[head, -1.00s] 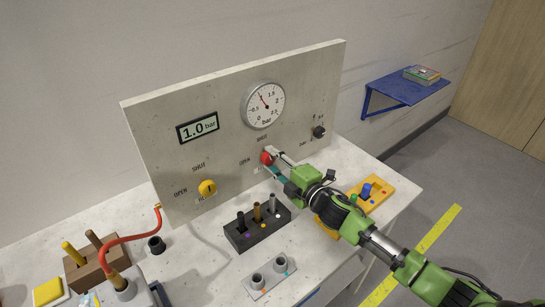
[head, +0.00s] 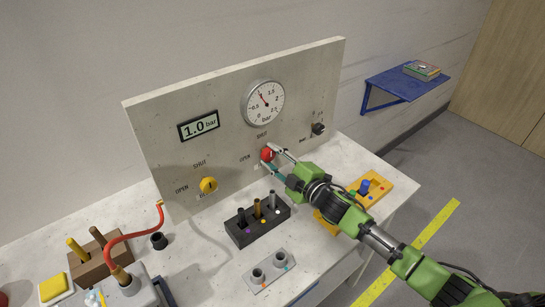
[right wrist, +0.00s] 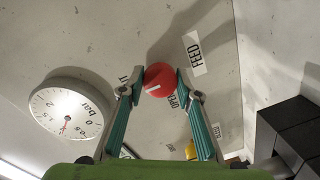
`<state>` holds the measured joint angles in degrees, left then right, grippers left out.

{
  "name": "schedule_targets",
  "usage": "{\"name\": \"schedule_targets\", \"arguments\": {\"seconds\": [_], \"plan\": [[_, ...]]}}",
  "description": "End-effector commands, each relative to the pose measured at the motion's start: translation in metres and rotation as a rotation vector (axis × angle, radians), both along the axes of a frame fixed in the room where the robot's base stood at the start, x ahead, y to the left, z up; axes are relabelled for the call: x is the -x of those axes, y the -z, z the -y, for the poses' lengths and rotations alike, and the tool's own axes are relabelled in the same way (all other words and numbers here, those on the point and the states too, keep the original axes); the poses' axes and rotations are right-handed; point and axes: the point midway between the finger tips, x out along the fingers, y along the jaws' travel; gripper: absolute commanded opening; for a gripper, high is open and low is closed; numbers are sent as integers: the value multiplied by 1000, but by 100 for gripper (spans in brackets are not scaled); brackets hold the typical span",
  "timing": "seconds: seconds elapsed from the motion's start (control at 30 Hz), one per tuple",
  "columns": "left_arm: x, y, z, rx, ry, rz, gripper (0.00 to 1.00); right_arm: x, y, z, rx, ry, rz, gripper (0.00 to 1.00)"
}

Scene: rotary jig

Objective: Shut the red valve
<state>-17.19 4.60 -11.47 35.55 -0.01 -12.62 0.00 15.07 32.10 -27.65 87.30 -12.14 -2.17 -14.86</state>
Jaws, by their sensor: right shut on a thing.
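The red valve (head: 267,154) is a round knob on the upright panel, below the gauge. My right gripper (head: 270,160) is shut on it, with one finger on either side. In the right wrist view the red knob (right wrist: 160,74) sits between the fingertips of the gripper (right wrist: 158,88). Its white mark lies on the knob's lower left side there. A partly covered SHUT label is to the left, the OPEN label below and the FEED label (right wrist: 195,53) to the right. My left gripper is not in view.
The panel holds a round gauge (head: 264,103), a 1.0 bar display (head: 199,125), a yellow valve (head: 208,185) and a black knob (head: 318,129). A black block with pegs (head: 246,233), a grey socket plate (head: 268,285) and a yellow fixture (head: 382,191) stand on the bench.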

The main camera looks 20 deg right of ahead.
Motion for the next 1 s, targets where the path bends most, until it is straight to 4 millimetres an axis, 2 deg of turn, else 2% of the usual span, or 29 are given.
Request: {"name": "schedule_targets", "arguments": {"seconds": [0.1,0.13,0.17,0.2,0.63,0.77,1.0], "plan": [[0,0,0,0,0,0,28,1,3,0,-2,1,-6,10],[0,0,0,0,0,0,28,1,3,0,-2,1,-7,36],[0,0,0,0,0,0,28,1,3,0,-2,1,-6,44],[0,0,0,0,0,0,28,1,3,0,-2,0,-6,48],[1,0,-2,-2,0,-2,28,6,1,2,0,0,-2,48],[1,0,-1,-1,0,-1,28,21,1,7,0,-1,-4,48],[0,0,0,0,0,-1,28,61,-2,22,0,0,-6,48]]}}
